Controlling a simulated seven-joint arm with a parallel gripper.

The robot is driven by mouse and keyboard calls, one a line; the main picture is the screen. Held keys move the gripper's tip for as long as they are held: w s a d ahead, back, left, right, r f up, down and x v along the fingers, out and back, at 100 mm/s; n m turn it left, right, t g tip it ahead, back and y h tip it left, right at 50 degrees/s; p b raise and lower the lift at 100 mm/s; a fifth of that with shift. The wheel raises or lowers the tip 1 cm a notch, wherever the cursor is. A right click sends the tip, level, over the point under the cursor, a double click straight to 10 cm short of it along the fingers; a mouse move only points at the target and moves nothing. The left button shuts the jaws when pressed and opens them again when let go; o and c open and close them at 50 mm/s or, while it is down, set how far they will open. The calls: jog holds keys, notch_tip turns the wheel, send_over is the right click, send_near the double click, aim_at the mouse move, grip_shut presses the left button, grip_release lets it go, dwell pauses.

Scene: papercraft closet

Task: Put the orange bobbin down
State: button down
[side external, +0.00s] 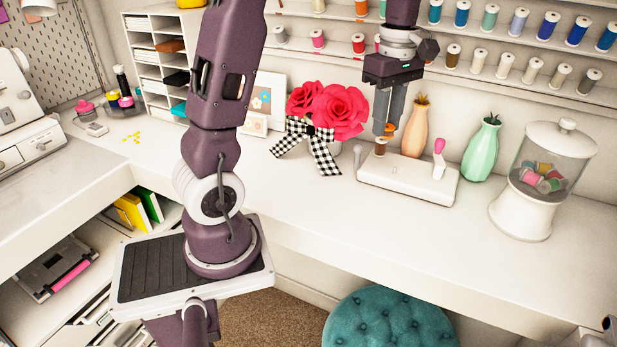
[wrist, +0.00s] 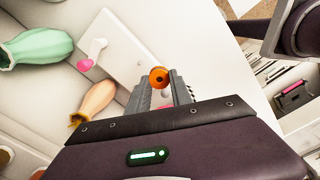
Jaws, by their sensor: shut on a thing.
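The orange bobbin (wrist: 159,77) is held between the fingertips of my gripper (wrist: 160,88) in the wrist view. A bit of orange (side external: 390,128) shows at the fingertips in the side view. My gripper (side external: 383,130) points down over the left end of a white block-like stand (side external: 410,181). A small brownish piece (side external: 381,147) shows just below the fingertips, above the stand. I cannot tell whether it touches the bobbin.
A glass jar with spools (side external: 545,165) is at the right. Red paper flowers (side external: 335,108) with a checked bow are close at left. The white desk is clear in front.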

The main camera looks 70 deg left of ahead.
send_over(340, 212)
notch_tip(340, 212, down, 4)
notch_tip(340, 212, down, 10)
jog(key=shift+f, duration=0.1)
jog(key=shift+f, duration=0.1)
jog(key=c, duration=1.1)
grip_release()
jog(key=shift+c, duration=0.2)
notch_tip(340, 212, up, 12)
jog(key=s+d+r+m+t, duration=0.5)
jog(key=s+d+m, duration=0.4)
jog(key=m, duration=1.2)
jog(key=shift+s+d+r+t, duration=0.2)
jog(key=shift+d+t, duration=0.1)
jog(key=shift+d, duration=0.3)
